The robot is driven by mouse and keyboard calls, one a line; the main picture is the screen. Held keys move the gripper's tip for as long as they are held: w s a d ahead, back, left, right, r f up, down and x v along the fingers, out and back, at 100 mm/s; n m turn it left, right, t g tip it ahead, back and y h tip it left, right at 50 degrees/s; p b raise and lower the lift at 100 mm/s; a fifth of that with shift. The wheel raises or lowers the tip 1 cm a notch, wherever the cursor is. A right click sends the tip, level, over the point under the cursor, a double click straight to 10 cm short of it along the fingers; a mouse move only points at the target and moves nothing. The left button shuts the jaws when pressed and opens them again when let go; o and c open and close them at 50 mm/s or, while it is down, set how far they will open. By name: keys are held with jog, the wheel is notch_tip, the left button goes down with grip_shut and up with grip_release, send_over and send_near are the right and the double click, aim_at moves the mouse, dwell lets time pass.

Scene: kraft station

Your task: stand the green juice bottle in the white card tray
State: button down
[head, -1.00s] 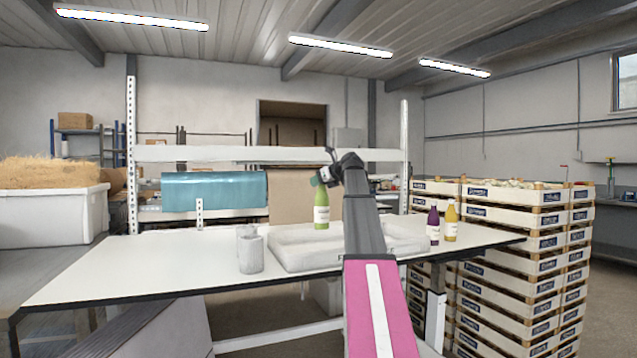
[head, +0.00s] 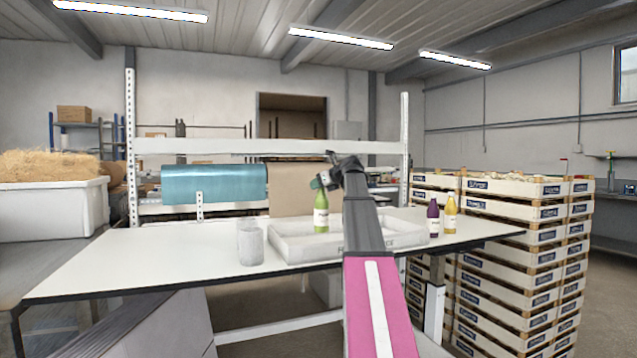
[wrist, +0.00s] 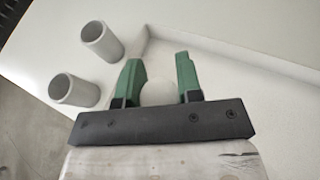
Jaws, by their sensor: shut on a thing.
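The green juice bottle (head: 321,219) is upright in the head view, with a pale label.
Grey cylinders stand just left of the tray (head: 250,246); the wrist view shows two hollow ones (wrist: 100,41). A purple bottle (head: 433,217) and a yellow bottle (head: 450,216) stand at the tray's right. The white table (head: 150,260) is clear further left.

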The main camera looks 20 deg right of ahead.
aim_at(319, 199)
jog(key=shift+f, duration=3)
jog(key=c, duration=0.7)
grip_release()
jog(key=shift+r, duration=6.5)
